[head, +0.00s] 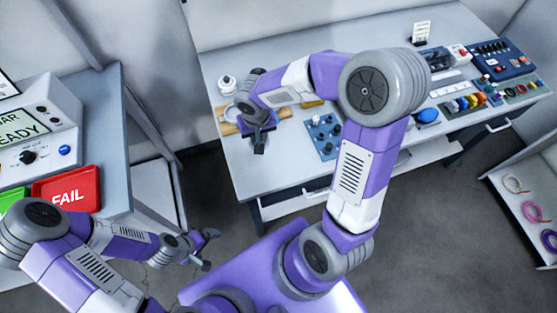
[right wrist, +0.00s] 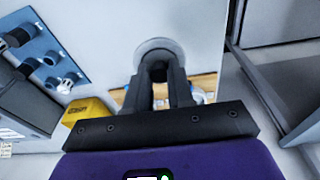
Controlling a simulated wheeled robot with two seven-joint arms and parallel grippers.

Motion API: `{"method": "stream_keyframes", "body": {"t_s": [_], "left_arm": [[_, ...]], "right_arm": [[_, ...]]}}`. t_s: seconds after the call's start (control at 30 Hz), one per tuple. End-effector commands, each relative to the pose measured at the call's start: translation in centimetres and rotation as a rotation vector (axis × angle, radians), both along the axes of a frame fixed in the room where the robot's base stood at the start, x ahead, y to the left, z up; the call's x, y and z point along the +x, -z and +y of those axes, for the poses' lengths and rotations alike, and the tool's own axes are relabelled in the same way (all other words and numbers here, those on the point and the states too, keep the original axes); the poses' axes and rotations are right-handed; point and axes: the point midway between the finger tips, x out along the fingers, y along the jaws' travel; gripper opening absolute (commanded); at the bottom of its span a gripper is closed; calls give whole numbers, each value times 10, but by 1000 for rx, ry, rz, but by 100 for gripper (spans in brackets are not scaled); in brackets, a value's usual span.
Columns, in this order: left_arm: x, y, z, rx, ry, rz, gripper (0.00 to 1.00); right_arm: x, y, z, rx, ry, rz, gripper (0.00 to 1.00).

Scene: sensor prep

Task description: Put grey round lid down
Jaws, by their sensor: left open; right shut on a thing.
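The grey round lid (right wrist: 149,47) shows in the right wrist view as a pale disc at my right fingertips, partly covered by the dark fingers. My right gripper (right wrist: 159,72) is shut on it. In the head view my right gripper (head: 260,146) is over the front left part of the workbench, by a wooden board (head: 228,128); I cannot make out the lid there. The gap between lid and bench cannot be told. My left gripper (head: 205,250) is open and empty, low over the floor between the two benches.
The workbench (head: 225,55) carries a white bottle (head: 227,86), a blue panel with knobs (head: 323,135) and several devices at the right. A yellow block (right wrist: 87,110) is near the right gripper. A red FAIL tray (head: 67,188) lies on the left bench. The workbench's back left is clear.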

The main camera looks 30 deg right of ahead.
Motion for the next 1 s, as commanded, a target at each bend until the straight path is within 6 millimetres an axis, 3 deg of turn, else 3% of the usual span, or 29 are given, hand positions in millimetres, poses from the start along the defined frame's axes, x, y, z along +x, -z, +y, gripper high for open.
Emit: {"method": "stream_keyframes", "body": {"t_s": [0.03,0.1,0.37,1.0], "left_arm": [[0,20,0,0,-1,0,96],[0,31,0,0,-1,0,96],[0,49,0,0,0,0,96],[0,82,0,0,0,0,96]], "right_arm": [[-3,3,-7,1,67,-10,0],[-10,-3,-14,4,147,-7,0],[-25,-10,-24,18,292,2,0],[-26,81,-24,18,294,5,0]]}}
